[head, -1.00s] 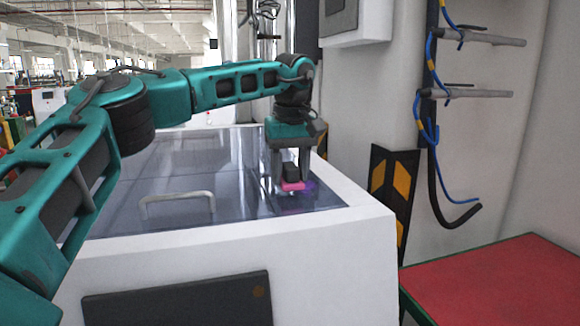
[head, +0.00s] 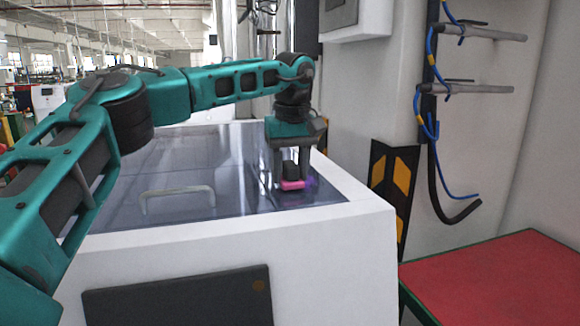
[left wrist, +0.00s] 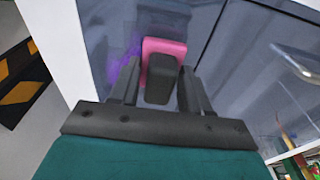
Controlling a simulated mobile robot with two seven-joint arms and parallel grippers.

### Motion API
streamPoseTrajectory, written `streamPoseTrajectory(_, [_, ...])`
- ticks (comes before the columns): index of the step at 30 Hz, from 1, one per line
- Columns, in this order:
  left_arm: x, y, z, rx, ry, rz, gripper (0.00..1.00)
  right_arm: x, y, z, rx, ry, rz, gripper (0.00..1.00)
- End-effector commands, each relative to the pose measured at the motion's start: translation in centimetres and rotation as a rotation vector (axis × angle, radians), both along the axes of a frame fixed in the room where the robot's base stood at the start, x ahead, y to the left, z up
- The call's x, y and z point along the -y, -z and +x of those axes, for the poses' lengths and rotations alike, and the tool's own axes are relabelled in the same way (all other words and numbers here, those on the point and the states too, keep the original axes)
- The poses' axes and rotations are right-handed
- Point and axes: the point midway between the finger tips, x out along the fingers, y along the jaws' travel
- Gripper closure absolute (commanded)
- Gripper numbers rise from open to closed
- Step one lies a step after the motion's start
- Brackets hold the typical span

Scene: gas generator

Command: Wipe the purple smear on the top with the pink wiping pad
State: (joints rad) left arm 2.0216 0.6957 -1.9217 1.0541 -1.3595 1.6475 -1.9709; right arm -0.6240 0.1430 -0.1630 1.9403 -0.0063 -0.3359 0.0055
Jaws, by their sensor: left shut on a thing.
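The pink wiping pad (head: 292,185) has a dark block-shaped grip and is low at the glossy dark top (head: 215,200) of the white machine. I cannot tell whether it touches the surface. My left gripper (head: 291,172) points down and is shut on the dark grip. In the left wrist view the pad (left wrist: 164,47) lies between the gripper's fingers (left wrist: 158,88). The purple smear (head: 311,183) shows faintly just right of the pad; in the left wrist view the smear (left wrist: 120,62) is left of the pad, partly hidden by a finger. My right gripper is not in view.
A metal handle (head: 178,194) rises from the dark top, left of the pad. The white rim (head: 330,185) borders the top. A red-topped table (head: 500,282) stands at the lower right, and a white machine wall with hoses (head: 432,140) is behind it.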

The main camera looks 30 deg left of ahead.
Motion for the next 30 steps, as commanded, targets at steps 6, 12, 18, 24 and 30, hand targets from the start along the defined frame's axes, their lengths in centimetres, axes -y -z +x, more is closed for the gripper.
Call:
streamPoseTrajectory(6, [0.0,0.5,0.0,0.000,0.000,0.000,0.77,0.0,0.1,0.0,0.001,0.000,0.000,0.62])
streamPoseTrajectory(12, [0.0,0.9,0.0,0.000,0.000,0.000,0.77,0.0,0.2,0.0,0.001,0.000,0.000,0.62])
streamPoseTrajectory(18, [0.1,0.9,0.2,0.000,0.001,0.001,0.77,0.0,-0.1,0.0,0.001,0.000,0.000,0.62])
streamPoseTrajectory(24, [1.3,0.5,1.4,-0.001,0.001,0.000,0.77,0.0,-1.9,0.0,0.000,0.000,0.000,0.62])
streamPoseTrajectory(30, [2.2,0.8,2.6,0.001,0.000,0.001,0.77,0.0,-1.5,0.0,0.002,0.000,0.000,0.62])
